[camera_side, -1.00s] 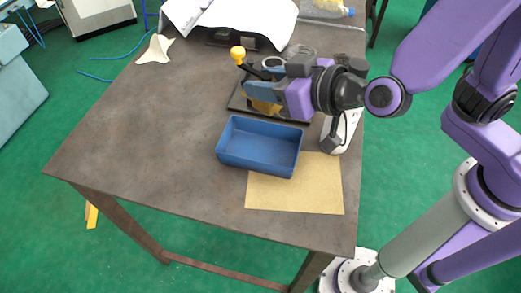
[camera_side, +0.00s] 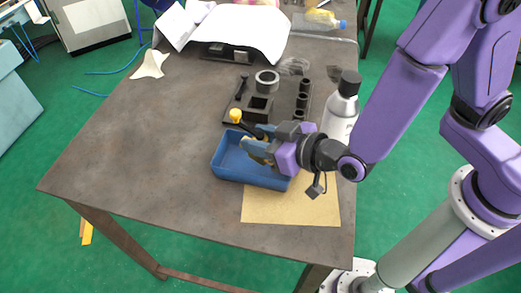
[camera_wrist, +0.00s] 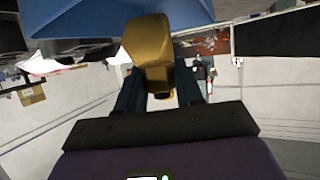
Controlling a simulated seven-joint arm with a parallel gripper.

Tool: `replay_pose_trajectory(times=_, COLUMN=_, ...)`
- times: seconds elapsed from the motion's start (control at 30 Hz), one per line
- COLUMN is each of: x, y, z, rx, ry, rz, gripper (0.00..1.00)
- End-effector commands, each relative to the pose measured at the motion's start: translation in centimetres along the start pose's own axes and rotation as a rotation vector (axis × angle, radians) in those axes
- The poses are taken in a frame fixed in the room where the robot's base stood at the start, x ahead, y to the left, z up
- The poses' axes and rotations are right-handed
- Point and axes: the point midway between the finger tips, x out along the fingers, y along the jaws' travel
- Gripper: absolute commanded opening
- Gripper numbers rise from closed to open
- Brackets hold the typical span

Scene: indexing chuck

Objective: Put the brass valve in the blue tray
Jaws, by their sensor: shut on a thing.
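The brass valve (camera_wrist: 147,50) is held between the two fingers of my gripper (camera_wrist: 160,85) in the wrist view. In the side view, my gripper (camera_side: 262,148) is over the blue tray (camera_side: 228,172), and a small part of the brass body shows between the fingers. The blue tray also shows at the top of the wrist view (camera_wrist: 100,15). The gripper and arm hide the tray's right part. I cannot tell whether the valve touches the tray.
Behind the tray is a dark fixture plate (camera_side: 285,92) with a grey ring (camera_side: 267,80) and several black posts. A white bottle with a black cap (camera_side: 341,110) stands to the right. A tan sheet (camera_side: 290,208) lies in front. The table's left side (camera_side: 130,140) is clear.

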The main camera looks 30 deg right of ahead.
Motion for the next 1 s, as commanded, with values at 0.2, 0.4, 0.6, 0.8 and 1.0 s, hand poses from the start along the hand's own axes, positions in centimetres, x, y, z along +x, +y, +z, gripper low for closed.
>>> replay_pose_trajectory(times=0.2, x=0.9, y=0.0, z=2.0, rx=-0.003, ry=0.001, rz=0.001, gripper=0.0)
replay_pose_trajectory(times=0.4, x=1.5, y=0.0, z=3.6, rx=0.001, ry=0.002, rz=0.0, gripper=0.0)
replay_pose_trajectory(times=0.6, x=1.6, y=0.0, z=3.7, rx=0.002, ry=0.003, rz=-0.001, gripper=0.0)
replay_pose_trajectory(times=0.8, x=1.6, y=0.0, z=3.9, rx=0.001, ry=0.002, rz=-0.001, gripper=0.0)
replay_pose_trajectory(times=1.0, x=1.7, y=0.0, z=4.0, rx=0.0, ry=0.0, rz=-0.001, gripper=0.62)
